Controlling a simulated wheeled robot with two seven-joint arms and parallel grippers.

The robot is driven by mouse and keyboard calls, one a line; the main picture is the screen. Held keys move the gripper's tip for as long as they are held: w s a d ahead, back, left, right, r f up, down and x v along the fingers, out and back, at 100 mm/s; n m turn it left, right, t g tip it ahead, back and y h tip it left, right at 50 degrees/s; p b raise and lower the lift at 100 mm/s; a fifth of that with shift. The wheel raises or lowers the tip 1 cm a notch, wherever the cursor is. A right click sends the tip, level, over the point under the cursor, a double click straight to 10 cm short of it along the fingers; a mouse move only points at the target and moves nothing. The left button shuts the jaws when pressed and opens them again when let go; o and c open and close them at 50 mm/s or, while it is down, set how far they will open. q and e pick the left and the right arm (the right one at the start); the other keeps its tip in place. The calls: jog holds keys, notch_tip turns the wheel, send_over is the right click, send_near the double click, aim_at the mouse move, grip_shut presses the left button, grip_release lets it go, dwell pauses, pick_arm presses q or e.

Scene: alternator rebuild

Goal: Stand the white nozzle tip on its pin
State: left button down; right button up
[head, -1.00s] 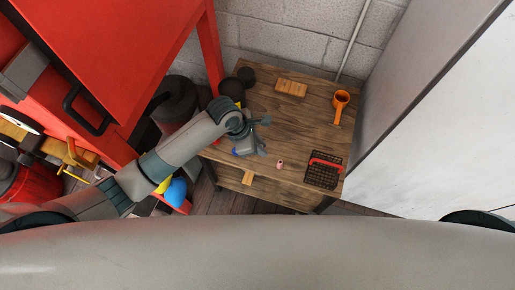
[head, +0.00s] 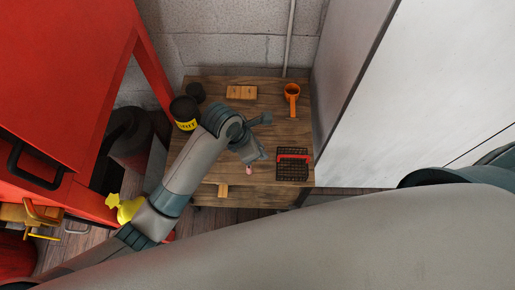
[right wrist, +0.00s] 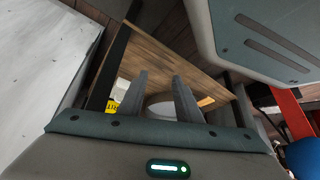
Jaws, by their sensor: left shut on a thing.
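My left gripper (head: 257,153) is over the wooden workbench (head: 272,118), seen from above in the head view. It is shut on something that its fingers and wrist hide. I cannot make out the white nozzle tip or its pin for certain. A small pinkish piece (head: 249,171) shows just below the gripper, near the bench's front edge; I cannot tell whether they touch. My right gripper (right wrist: 161,88) shows in the right wrist view with its two fingers apart and nothing seen between them. Its fingers are not visible in the head view.
A smaller wooden block (head: 223,190) lies at the front edge. A pale cabinet (head: 410,90) borders the right.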

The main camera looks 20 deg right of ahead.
jog(key=shift+s, duration=0.25)
pick_arm(q)
jog(key=shift+r, duration=0.1)
